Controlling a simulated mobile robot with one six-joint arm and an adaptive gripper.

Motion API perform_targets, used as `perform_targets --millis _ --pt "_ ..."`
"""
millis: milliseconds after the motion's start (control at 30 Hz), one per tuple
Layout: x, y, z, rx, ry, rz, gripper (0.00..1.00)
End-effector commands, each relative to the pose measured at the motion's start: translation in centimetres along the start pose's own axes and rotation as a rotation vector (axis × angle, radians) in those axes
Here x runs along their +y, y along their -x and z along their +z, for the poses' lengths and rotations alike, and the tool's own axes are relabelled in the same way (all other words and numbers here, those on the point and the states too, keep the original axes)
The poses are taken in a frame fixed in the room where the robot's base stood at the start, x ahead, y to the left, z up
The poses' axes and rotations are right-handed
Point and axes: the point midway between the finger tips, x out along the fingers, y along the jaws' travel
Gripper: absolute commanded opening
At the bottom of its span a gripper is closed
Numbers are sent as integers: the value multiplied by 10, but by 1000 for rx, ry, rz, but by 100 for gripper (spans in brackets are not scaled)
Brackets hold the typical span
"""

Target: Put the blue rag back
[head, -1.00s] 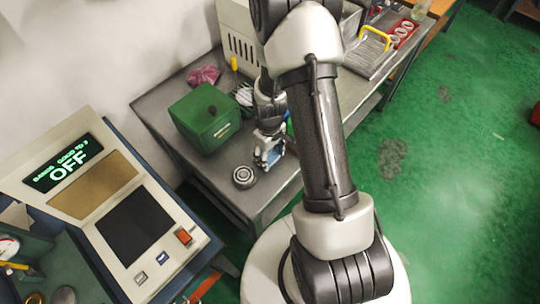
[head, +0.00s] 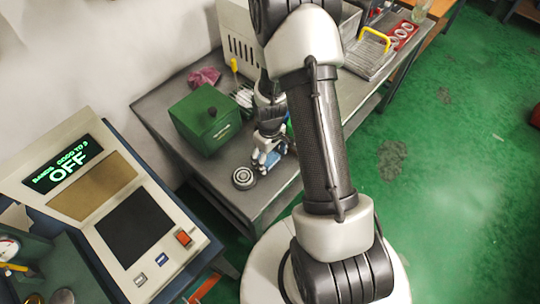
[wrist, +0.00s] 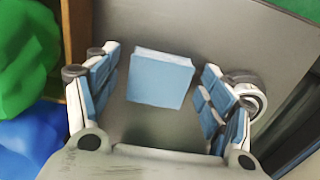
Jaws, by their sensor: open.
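My gripper (head: 268,160) is low over the grey bench in the head view. In the wrist view my gripper (wrist: 161,64) is open, with blue-padded fingers apart on both sides. A light blue, flat-faced block-like piece (wrist: 162,80) lies between the fingers, with gaps to both. I cannot tell whether it is folded cloth. A bright blue crumpled thing (wrist: 28,140), which looks like cloth, is at the lower left of the wrist view, beside a green crumpled one (wrist: 30,50). Both are cut off by the frame edge.
A round metal bearing (head: 243,178) stands just left of my gripper. A green box (head: 205,120) and a pink cloth (head: 204,76) are behind it. A wooden edge (wrist: 76,50) borders the crumpled things. The bench (head: 270,200) is bare toward its front edge.

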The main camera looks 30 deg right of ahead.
Motion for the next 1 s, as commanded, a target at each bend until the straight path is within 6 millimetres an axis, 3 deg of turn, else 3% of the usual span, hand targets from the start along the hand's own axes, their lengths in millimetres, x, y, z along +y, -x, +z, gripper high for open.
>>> perform_targets --millis 167,500,867,1000 --pt "1 19 -1 4 0 2 74" --pt "0 92 -1 3 0 2 74" --pt "-2 137 -2 14 -7 9 74" --pt "-15 187 -4 59 -40 34 74"
